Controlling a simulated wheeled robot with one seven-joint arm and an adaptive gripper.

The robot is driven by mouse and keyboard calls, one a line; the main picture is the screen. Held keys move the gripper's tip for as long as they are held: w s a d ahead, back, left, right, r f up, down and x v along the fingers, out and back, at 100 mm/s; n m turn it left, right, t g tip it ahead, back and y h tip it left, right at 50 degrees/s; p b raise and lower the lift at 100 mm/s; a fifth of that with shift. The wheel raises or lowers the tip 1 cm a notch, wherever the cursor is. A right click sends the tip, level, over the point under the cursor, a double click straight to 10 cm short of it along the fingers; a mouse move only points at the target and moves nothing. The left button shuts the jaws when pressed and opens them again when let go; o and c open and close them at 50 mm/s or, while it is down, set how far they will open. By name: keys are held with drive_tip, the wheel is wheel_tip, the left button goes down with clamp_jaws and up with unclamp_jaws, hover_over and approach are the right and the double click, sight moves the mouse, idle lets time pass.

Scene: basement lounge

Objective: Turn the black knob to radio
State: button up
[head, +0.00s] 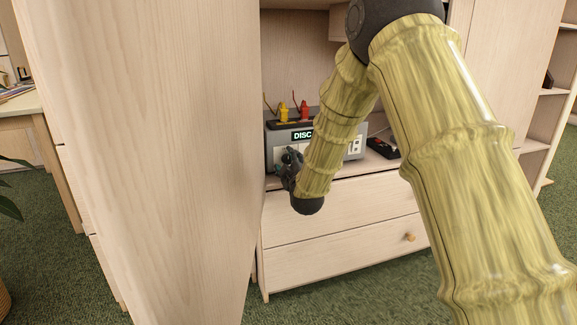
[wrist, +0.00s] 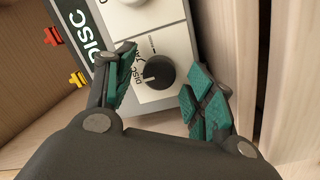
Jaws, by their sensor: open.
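The black knob (wrist: 158,73) is round, with a pale pointer mark, on a white panel of the grey device (head: 358,146). Printed labels beside it include DISC; the others are too small to read surely. The device's display (head: 303,135) reads DISC. In the wrist view my gripper (wrist: 160,90) is open, with teal-padded fingers on either side of the knob and a gap to each. How near the fingertips are in depth, I cannot tell. In the head view my gripper (head: 288,165) is in front of the device's left end, and it hides the knob.
A yellow plug (head: 283,114) and a red plug (head: 304,111) are on top of the device. A tall wooden panel (head: 160,140) stands close on the left. A dark object (head: 382,148) lies on the shelf to the right. Drawers (head: 340,243) are below.

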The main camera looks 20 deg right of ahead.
drive_tip(key=c, duration=1)
drive_tip(key=shift+r+m+p, duration=0.15)
drive_tip(key=shift+m+p, duration=0.25)
drive_tip(key=shift+p, duration=0.25)
drive_tip(key=m+p, duration=0.1)
drive_tip(key=p, duration=0.1)
drive_tip(key=shift+r+m+p, duration=0.15)
drive_tip(key=shift+m+p, duration=0.25)
drive_tip(key=m+g+p, duration=0.1)
drive_tip(key=m+p, duration=0.5)
drive_tip(key=m+y+p, duration=0.1)
drive_tip(key=m+p, duration=0.2)
drive_tip(key=m, duration=0.1)
drive_tip(key=shift+d, duration=0.1)
drive_tip(key=shift+f+m+y+p, duration=0.15)
drive_tip(key=shift+m+p, duration=0.3)
drive_tip(key=shift+m, duration=0.55)
drive_tip(key=shift+f+m+y+p, duration=0.1)
drive_tip(key=shift+m+y+p, duration=0.25)
drive_tip(key=shift+m, duration=0.65)
drive_tip(key=shift+r, duration=0.1)
